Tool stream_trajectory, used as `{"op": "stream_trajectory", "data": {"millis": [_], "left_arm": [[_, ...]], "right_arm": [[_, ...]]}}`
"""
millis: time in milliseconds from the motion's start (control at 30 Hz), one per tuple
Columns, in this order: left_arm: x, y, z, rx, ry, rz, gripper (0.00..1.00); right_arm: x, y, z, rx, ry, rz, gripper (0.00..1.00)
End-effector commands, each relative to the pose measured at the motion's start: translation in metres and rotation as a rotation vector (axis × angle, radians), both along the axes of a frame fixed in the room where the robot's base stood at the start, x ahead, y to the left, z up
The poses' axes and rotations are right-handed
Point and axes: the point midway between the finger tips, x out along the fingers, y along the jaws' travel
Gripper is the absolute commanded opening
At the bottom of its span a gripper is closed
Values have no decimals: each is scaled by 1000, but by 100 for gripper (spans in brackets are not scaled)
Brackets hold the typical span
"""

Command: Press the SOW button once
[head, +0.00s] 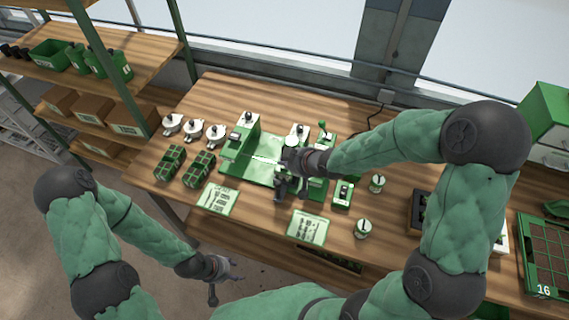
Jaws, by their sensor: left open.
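The tray seeder (237,158), a green machine with white posts, stands in the middle of the wooden table. A small green and white control box (343,194) sits at its right front; the SOW label is too small to read. My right gripper (290,190) points down over the seeder's front right part, to the left of the control box, and hides what is under it. Its jaw state is unclear. My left gripper (222,285) is open and empty, low in front of the table's front edge, away from the seeder.
Several white round lidded parts (194,132) and two green cell trays (199,168) stand left of the seeder. Two printed cards (306,228) lie in front. Small white and green pots (363,228) stand to the right. A shelf (130,68) is at left.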

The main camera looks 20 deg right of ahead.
Motion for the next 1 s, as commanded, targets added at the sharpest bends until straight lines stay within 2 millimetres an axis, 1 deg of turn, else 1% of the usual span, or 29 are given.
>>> {"op": "stream_trajectory", "data": {"millis": [367,467,900,1000], "left_arm": [[0,0,2,0,0,0,48],[0,0,7,0,0,0,48],[0,0,44,0,0,0,48],[0,0,50,0,0,0,48]], "right_arm": [[0,0,2,0,0,0,0],[0,0,8,0,0,0,0],[0,0,46,0,0,0,0],[0,0,51,0,0,0,0]]}}
